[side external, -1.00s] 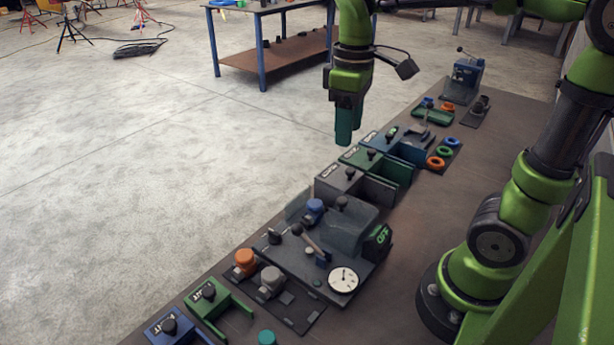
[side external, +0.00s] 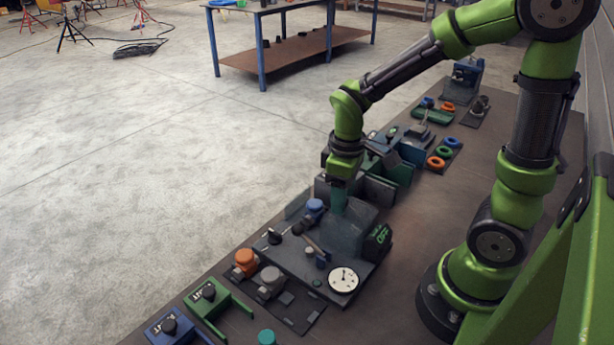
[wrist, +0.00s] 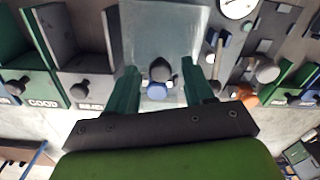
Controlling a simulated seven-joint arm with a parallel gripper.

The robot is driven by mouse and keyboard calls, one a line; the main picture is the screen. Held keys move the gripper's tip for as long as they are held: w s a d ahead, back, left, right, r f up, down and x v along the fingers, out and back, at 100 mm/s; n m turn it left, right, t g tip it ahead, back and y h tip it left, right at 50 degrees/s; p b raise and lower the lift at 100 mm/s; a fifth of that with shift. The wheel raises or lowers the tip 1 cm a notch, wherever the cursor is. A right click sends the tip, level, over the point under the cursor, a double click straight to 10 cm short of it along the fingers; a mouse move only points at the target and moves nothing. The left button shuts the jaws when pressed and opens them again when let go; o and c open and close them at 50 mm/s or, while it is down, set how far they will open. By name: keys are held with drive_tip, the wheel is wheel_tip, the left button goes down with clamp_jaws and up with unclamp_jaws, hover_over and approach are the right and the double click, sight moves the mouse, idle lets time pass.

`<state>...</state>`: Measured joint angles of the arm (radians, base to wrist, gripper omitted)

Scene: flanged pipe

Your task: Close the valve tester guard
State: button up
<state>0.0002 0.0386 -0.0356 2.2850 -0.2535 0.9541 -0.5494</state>
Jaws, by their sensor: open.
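The valve tester (side external: 290,265) is a dark plate with a white dial gauge (side external: 343,280), a lever and a black box with green "OFF" lettering (side external: 377,241). Its clear guard (side external: 352,232), also in the wrist view (wrist: 162,32), is a see-through panel beside a blue-capped valve (side external: 314,206); its exact tilt is hard to tell. My gripper (side external: 338,203) is down at the guard's edge. In the wrist view its teal fingers (wrist: 163,80) are apart, with the guard's dark knob (wrist: 160,68) between them. The side view hides the knob behind the fingers.
Bins (side external: 378,190) stand close behind my gripper; the wrist view shows one labelled "GOOD" (wrist: 40,95). Orange-capped (side external: 245,260) and grey valves (side external: 271,280) sit on a mat in front. Bare bench (side external: 450,215) lies to the right.

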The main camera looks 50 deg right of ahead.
drive_tip(key=shift+c, duration=0.4)
clamp_jaws()
drive_tip(key=shift+w, duration=0.1)
drive_tip(key=w, duration=0.9)
drive_tip(key=shift+w, duration=0.35)
drive_tip(key=shift+o, duration=0.4)
unclamp_jaws()
drive_tip(key=shift+s, duration=0.1)
wheel_tip(320, 180, up, 17)
